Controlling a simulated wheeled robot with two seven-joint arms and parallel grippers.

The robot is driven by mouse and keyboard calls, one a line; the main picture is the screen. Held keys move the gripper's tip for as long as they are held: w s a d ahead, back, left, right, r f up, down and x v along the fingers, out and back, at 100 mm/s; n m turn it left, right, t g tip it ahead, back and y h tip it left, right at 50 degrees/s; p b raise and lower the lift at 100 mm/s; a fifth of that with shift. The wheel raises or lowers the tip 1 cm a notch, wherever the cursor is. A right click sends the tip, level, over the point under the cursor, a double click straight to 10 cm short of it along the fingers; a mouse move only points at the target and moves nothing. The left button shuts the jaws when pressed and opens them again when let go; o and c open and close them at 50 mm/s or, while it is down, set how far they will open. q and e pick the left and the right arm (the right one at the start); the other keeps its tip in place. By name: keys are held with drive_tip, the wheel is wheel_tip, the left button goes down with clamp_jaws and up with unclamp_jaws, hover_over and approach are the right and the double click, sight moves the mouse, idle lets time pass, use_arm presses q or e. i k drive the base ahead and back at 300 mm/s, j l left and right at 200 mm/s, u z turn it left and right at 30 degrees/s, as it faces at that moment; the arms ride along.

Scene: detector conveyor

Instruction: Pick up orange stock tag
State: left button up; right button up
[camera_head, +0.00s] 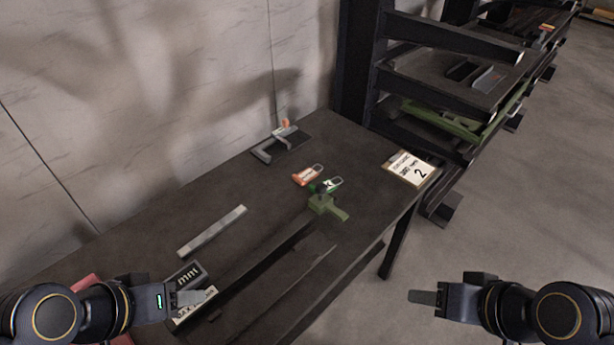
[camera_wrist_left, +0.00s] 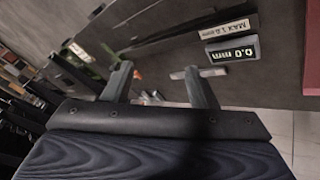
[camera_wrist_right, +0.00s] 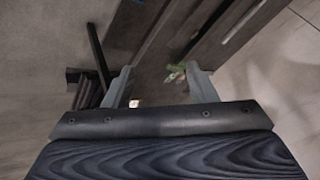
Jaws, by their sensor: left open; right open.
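A digital readout (camera_head: 186,275) and a label plate (camera_head: 196,306) are close to my left gripper. A grey bar (camera_head: 212,231), a grey bracket (camera_head: 281,144) and a card marked 2 (camera_head: 411,168) lie on the table. A dark rack (camera_head: 450,85) stands behind at the right.

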sight(308, 175)
drive_tip(key=i+l, duration=0.25)
drive_tip(key=l, duration=0.15)
drive_tip(key=i+l+u, duration=0.1)
drive_tip(key=l, duration=0.3)
drive_tip(key=i+l, duration=0.35)
drive_tip(key=l+u, duration=0.15)
drive_tip(key=u, duration=1.7)
